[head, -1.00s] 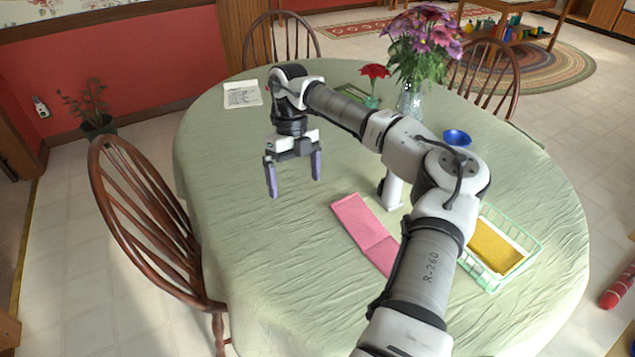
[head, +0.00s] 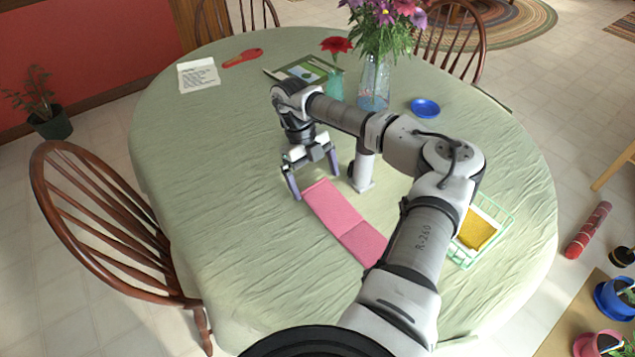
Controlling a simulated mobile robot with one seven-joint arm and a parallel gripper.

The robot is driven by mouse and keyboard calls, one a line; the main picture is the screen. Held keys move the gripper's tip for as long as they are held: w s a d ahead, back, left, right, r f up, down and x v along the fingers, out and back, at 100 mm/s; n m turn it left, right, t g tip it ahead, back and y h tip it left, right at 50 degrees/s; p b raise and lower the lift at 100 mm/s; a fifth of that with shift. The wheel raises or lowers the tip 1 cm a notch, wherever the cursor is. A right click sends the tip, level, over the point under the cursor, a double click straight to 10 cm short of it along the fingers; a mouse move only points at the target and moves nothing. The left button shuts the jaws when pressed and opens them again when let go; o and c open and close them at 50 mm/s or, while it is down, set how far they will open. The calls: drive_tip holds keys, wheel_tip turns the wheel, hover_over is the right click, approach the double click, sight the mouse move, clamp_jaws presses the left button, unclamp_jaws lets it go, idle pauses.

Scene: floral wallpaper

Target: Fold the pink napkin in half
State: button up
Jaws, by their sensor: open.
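The pink napkin (head: 338,215) lies flat on the green tablecloth as a long strip with a crease across it. Its near right end runs up to my forearm, which may hide part of it. My gripper (head: 317,189) is open and points down at the napkin's far left end. One finger stands left of the napkin and the other near its far right edge. I cannot tell whether the fingertips touch the cloth.
A white post (head: 364,172) stands right of the napkin. A green wire basket (head: 462,258) with a yellow item is beyond my arm. A flower vase (head: 373,84), blue bowl (head: 425,108) and paper sheet (head: 198,75) stand farther back. The table's left side (head: 220,190) is clear.

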sight(319, 191)
drive_tip(key=shift+x, duration=1.5)
drive_tip(key=c, duration=0.6)
drive_tip(key=shift+c, duration=0.3)
drive_tip(key=shift+r, duration=0.1)
